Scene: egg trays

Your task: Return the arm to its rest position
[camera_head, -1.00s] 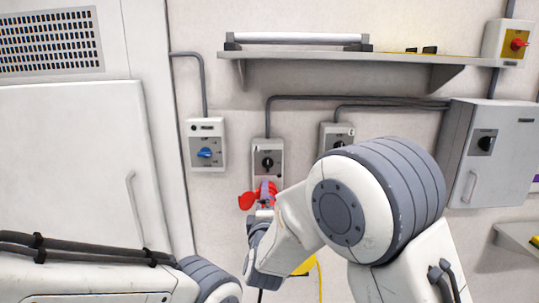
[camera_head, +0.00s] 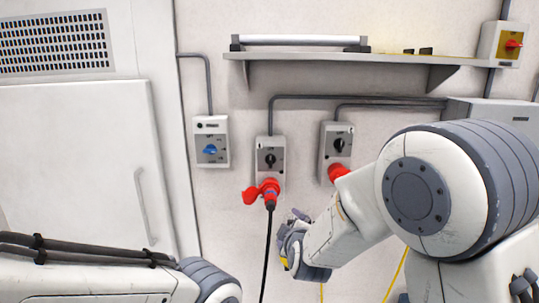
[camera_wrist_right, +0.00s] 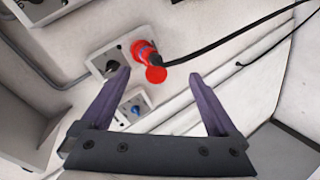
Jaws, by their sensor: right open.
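My right gripper (camera_head: 300,214) is open and empty, below and to the right of the red plug (camera_head: 269,192). In the right wrist view its two purple fingers (camera_wrist_right: 158,76) are spread apart, with nothing between them but the view of the wall. The red plug sits at the bottom of the middle switch box (camera_head: 270,158), with a black cable (camera_head: 267,245) hanging from it. The plug and cable also show in the right wrist view (camera_wrist_right: 149,54). My left arm lies along the bottom left of the head view; its gripper is out of sight.
A second switch box (camera_head: 336,145) with a red socket (camera_head: 338,172) is partly behind my right arm. A blue-knob box (camera_head: 210,142) hangs at left, beside a white cabinet (camera_head: 80,170). A shelf (camera_head: 350,56) spans above. A yellow cable (camera_head: 396,274) hangs at lower right.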

